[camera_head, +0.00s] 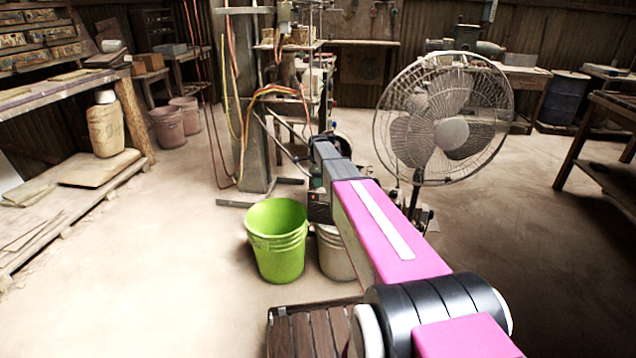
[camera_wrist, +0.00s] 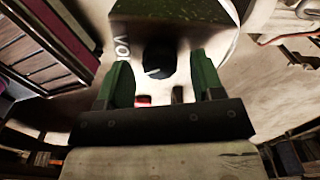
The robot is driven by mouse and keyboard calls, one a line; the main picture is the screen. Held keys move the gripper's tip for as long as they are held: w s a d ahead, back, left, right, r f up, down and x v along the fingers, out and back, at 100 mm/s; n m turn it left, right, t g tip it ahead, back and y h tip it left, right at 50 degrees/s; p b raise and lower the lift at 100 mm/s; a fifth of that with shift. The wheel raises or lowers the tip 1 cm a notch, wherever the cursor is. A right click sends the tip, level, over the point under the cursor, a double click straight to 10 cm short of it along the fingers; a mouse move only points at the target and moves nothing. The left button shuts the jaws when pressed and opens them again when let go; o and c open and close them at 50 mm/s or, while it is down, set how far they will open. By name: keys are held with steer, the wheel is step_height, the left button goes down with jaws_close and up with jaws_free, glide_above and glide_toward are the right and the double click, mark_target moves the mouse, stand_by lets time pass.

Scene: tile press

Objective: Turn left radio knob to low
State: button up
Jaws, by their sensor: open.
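In the wrist view, a round black knob (camera_wrist: 158,60) with a pale pointer mark sits on a light, smooth panel, which looks like the radio's front (camera_wrist: 205,22). Pale letters reading "VO" stand beside the knob, partly hidden by a finger. My gripper (camera_wrist: 160,72) is open, with one green finger on each side of the knob. A gap shows between each finger and the knob; I cannot tell the depth between them. In the head view, my pink arm reaches forward and its far end is small. I cannot make out the radio there.
A lime green bucket (camera_head: 276,240) and a pale bucket (camera_head: 334,255) stand near my arm's far end. A caged fan (camera_head: 444,118) stands to its right. A metal post with hanging cables (camera_head: 245,110) stands behind. Open floor lies left and right.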

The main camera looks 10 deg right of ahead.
steer(key=shift+f, duration=0.6)
steer(key=c, duration=0.9)
